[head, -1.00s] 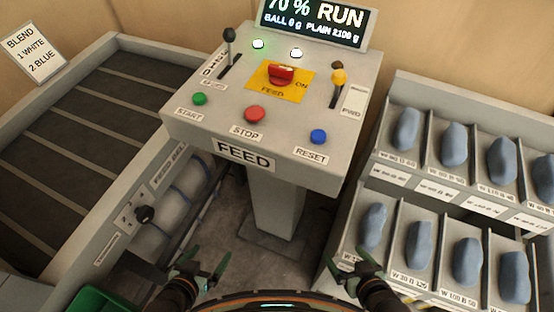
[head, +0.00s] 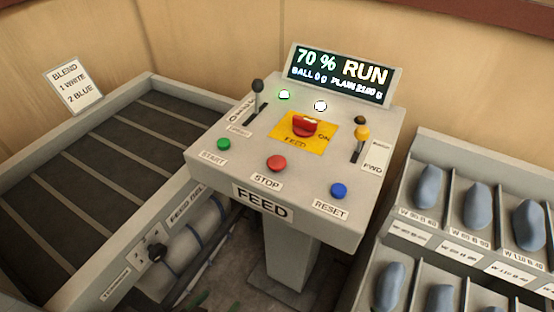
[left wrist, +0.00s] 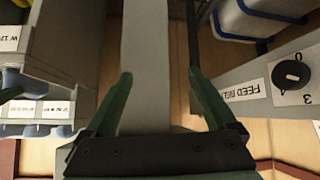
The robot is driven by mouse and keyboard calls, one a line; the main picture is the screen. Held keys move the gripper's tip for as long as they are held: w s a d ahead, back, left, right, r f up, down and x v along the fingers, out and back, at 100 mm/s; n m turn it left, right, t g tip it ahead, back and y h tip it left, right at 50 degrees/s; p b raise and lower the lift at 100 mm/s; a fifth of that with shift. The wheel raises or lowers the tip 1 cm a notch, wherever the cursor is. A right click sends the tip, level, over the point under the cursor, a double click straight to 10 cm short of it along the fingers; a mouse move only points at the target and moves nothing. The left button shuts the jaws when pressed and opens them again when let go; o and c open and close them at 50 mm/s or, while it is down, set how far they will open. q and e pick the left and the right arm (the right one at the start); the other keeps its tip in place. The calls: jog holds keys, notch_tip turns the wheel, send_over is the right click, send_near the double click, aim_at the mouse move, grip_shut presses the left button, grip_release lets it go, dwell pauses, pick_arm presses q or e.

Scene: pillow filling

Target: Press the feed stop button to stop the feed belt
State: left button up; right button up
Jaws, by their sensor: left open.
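The feed stop button is the red round button (head: 277,163) above the STOP label on the front of the grey FEED console (head: 235,180). Nothing touches it in the head view. The display (head: 342,74) reads 70 % and RUN. The feed belt (head: 85,170) lies left of the console. My left gripper (left wrist: 158,75) is open and empty in the left wrist view, its two green fingers apart in front of the console's post. In the head view only dim traces of it show at the bottom edge, below the console.
Beside STOP are a green START button (head: 223,144) and a blue RESET button (head: 339,190). A red FEED knob (head: 304,125), a black lever (head: 258,97) and a yellow lever (head: 361,136) stand behind. A rack with blue bags (head: 476,207) is at the right.

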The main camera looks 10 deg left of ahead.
pick_arm(q)
grip_shut()
dwell(0.5)
dwell(0.9)
